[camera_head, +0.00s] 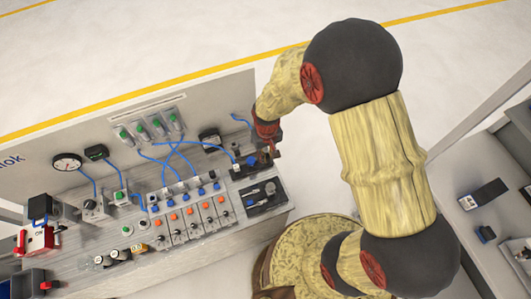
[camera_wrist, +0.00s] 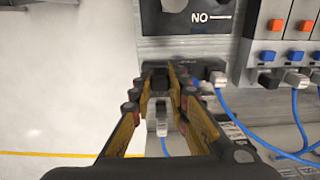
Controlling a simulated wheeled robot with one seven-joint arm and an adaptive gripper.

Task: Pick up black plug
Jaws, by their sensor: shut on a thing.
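My gripper (camera_wrist: 160,78) reaches to the edge of a grey panel in the wrist view, its two yellow and black fingers close together. It is shut on a small black plug (camera_wrist: 160,84), which shows only partly between the fingertips. Whether the plug still touches the panel I cannot tell. In the head view my gripper (camera_head: 262,158) is at the right end of the workbench, above a dark block there; the plug is too small and hidden to make out.
A grey connector (camera_wrist: 161,122) with a blue tube lies just below the fingertips. A row of valves with orange and blue buttons (camera_head: 190,215) stands to the left on the bench (camera_head: 110,285). A black-faced module (camera_head: 262,197) is in front. Open floor lies beyond the bench.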

